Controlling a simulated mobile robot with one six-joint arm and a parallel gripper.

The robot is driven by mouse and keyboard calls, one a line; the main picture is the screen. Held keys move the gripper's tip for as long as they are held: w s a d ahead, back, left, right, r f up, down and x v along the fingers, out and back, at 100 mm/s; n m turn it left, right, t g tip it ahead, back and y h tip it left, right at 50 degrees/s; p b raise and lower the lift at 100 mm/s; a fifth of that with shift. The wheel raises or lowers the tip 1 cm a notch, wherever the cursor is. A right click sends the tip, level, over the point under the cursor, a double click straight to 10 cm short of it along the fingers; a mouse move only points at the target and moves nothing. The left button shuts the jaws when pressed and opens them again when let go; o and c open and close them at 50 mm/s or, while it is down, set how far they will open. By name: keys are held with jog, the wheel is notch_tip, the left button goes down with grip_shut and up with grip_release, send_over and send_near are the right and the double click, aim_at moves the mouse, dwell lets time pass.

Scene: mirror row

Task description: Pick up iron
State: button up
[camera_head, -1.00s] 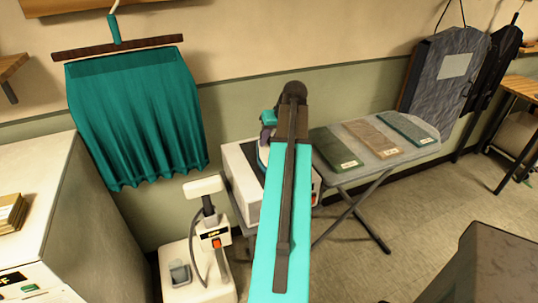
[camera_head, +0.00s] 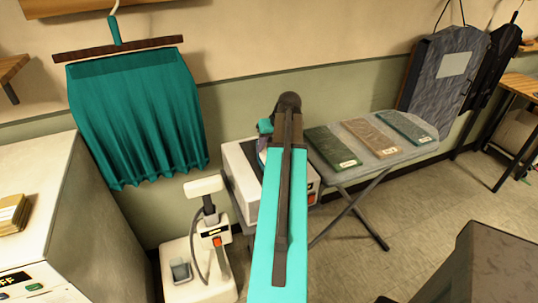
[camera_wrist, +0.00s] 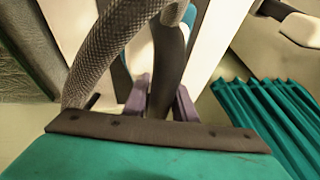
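The iron is mostly hidden behind my arm in the head view. In the wrist view, a white and teal body (camera_wrist: 141,52), which looks like the iron, shows beyond my gripper, partly covered by dark parts. My gripper (camera_wrist: 160,103) shows two purple fingers set apart, with a dark bar crossing the view between them. In the head view my gripper (camera_head: 262,144) is mostly hidden by my arm, just above the white box. I cannot tell whether the fingers touch the iron.
The white box (camera_head: 240,183) stands at the left end of the ironing board (camera_head: 350,172). Several folded cloths lie on the board, including a brown one (camera_head: 370,138). A white steamer (camera_head: 190,270) stands at front left. A teal cloth (camera_head: 135,115) hangs on the wall.

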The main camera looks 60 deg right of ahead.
grip_shut()
jog(key=shift+r, duration=0.1)
dwell(1.2)
